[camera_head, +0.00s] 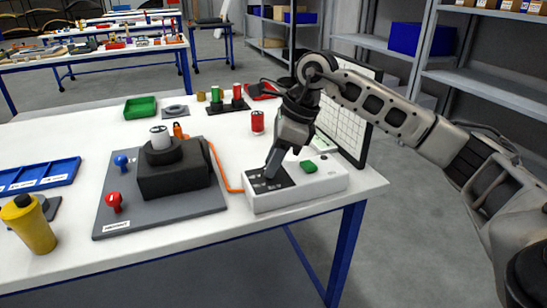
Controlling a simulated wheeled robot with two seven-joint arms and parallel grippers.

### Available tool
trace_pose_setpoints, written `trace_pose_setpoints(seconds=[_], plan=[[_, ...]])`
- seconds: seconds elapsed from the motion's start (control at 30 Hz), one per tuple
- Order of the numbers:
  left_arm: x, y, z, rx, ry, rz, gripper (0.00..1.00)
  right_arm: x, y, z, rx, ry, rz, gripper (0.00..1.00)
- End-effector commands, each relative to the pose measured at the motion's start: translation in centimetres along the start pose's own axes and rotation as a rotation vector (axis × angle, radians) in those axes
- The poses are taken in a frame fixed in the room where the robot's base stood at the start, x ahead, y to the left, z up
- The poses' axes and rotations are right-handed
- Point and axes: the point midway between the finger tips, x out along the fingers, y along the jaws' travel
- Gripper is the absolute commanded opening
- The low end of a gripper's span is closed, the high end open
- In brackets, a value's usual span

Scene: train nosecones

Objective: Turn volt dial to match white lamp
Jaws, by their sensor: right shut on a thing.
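A white control box (318,185) stands near the table's front right, with a dark panel (258,184) on its left part and a green button (309,167) on its right. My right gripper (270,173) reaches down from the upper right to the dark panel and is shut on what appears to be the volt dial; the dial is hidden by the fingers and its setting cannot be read. I cannot make out a lit white lamp on the box. My left gripper is out of view.
An orange cable (218,163) runs to the box. A dark-framed panel (356,128) stands behind my gripper.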

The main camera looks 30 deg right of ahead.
Motion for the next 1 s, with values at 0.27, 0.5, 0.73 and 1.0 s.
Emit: trace_pose_setpoints(seconds=[0.27, 0.5, 0.73, 1.0], plan=[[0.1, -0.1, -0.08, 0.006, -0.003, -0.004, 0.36, -0.14, -0.14, 0.06, -0.091, -0.001, 0.035, 0.02], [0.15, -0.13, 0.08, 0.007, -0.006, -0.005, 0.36, -0.13, -0.17, 0.05, -0.113, -0.001, 0.043, 0.02], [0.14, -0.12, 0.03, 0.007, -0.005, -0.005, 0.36, -0.13, -0.18, 0.05, -0.113, -0.001, 0.042, 0.02], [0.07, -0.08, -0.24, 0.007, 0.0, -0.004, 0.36, -0.1, -0.16, 0.03, -0.112, 0.0, 0.043, 0.47]])
